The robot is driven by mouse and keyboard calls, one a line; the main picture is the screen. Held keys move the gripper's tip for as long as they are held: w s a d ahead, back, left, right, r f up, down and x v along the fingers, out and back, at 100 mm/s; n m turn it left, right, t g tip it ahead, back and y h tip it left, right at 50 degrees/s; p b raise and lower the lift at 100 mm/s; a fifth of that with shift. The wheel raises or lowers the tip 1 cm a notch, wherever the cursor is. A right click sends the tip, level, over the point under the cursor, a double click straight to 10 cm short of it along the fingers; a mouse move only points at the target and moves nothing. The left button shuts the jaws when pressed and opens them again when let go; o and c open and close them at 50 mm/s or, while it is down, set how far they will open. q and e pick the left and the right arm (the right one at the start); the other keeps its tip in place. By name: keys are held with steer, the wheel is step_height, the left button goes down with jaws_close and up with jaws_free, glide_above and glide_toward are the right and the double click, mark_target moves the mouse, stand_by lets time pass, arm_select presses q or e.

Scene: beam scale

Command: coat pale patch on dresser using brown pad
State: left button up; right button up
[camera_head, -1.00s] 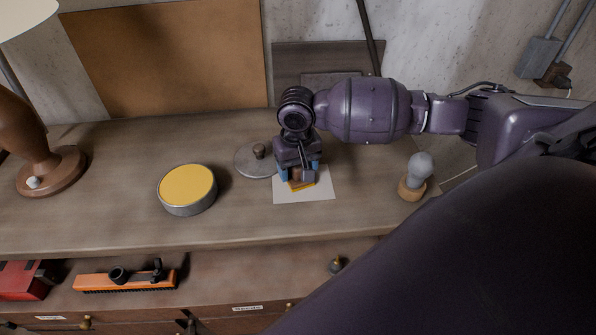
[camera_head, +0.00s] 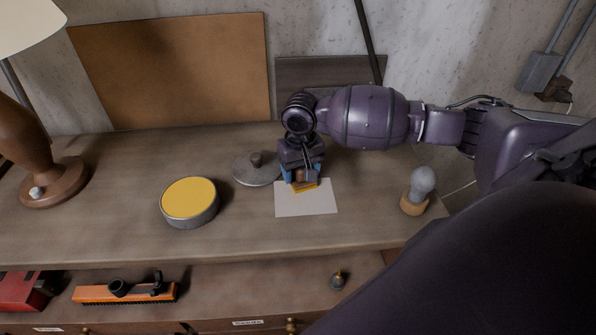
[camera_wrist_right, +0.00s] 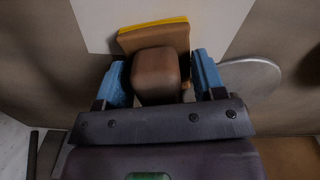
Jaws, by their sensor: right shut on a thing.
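The pale patch (camera_head: 308,204) is a white rectangle on the dresser top (camera_head: 120,215). My right gripper (camera_head: 301,178) is at its far edge, shut on the brown pad (camera_head: 303,186). The pad has a yellow edge along its bottom and shows over the far part of the patch; I cannot tell whether it touches. In the right wrist view the blue fingers (camera_wrist_right: 160,85) grip the pad's brown block (camera_wrist_right: 155,78), with the patch (camera_wrist_right: 95,22) beyond. A round tin of yellow paste (camera_head: 189,199) stands open to the left. My left gripper is not in view.
A round grey lid with a knob (camera_head: 256,170) lies just left of my gripper. A grey-topped bulb on a wooden base (camera_head: 418,188) stands right of the patch. A lamp (camera_head: 45,170) is at far left. An orange brush (camera_head: 125,291) lies in front, below.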

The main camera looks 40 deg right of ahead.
mark_target(321, 214)
steer(key=shift+s+d, duration=0.45)
steer(key=shift+d, duration=0.2)
steer(key=shift+s+a+f, duration=0.1)
steer(key=shift+s+a, duration=0.5)
steer(key=shift+s, duration=0.35)
steer(key=shift+s+a+f, duration=0.1)
steer(key=shift+s+a, duration=0.45)
steer(key=shift+s, duration=0.35)
steer(key=shift+s+a+r, duration=0.1)
steer(key=shift+s+a, duration=0.45)
steer(key=shift+s, duration=0.35)
steer(key=shift+s+a+r, duration=0.1)
steer(key=shift+s+a, duration=0.5)
steer(key=shift+s, duration=0.25)
steer(key=shift+s+a+r, duration=0.1)
steer(key=shift+s+a, duration=0.45)
steer(key=shift+s, duration=0.35)
steer(key=shift+s+d, duration=0.1)
steer(key=shift+d, duration=0.05)
steer(key=shift+s+d+f, duration=0.1)
steer(key=shift+s+d, duration=0.35)
steer(key=shift+d, duration=0.3)
steer(key=shift+w+d, duration=0.95)
steer(key=shift+w, duration=0.6)
steer(key=shift+w+d, duration=0.9)
steer(key=shift+w, duration=0.6)
steer(key=shift+w+d, duration=0.95)
steer(key=shift+w, duration=0.6)
steer(key=shift+r, duration=3)
